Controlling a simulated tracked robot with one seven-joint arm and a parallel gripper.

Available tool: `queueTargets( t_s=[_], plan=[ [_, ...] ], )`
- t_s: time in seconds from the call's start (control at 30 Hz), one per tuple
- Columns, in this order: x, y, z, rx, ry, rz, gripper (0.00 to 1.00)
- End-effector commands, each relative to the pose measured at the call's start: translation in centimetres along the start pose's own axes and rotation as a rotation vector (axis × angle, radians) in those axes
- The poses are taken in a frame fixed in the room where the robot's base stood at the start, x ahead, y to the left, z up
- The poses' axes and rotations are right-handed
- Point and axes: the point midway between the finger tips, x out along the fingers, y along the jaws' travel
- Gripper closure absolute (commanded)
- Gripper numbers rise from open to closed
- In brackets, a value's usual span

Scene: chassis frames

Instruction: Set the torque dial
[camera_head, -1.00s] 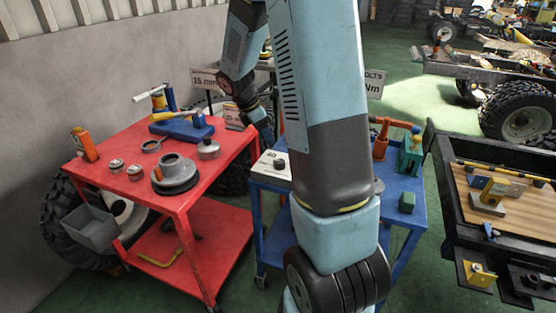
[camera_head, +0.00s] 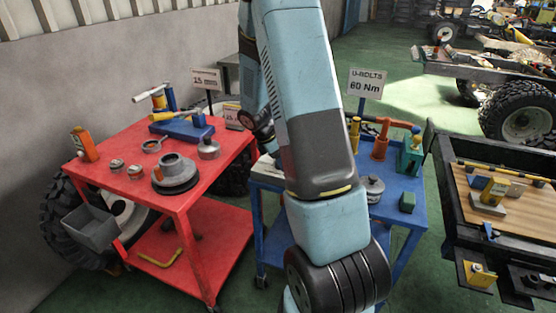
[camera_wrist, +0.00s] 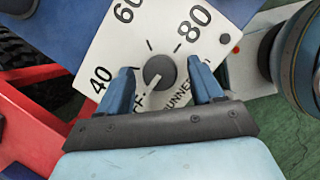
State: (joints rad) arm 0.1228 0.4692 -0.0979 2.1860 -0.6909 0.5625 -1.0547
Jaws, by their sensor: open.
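In the wrist view, the torque dial's white plate (camera_wrist: 112,40) carries the numbers 40, 60 and 80. Its dark round knob (camera_wrist: 159,72) sits between the blue fingers of my gripper (camera_wrist: 161,72). The fingers are open, with a visible gap on each side of the knob. A pale pointer mark on the knob faces lower left, toward lettering that looks like OFF, partly covered by my gripper. In the head view, only the left part of the dial plate (camera_head: 267,171) shows, on the blue cart. My arm hides the knob and the gripper there.
A sign reading U-BOLTS 60 Nm (camera_head: 366,84) stands behind the blue cart (camera_head: 400,190). A red cart (camera_head: 215,168) with several parts stands at left, a dark bench (camera_head: 480,225) at right.

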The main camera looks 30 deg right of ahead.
Motion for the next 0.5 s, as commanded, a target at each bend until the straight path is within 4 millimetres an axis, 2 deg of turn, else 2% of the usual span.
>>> queueTargets(
  t_s=[0.2,0.5],
  plan=[
    [0.02,0.0,0.03,0.001,0.0,0.0,0.34],
    [0.01,-0.01,0.06,0.001,0.0,0.0,0.62]
  ],
)
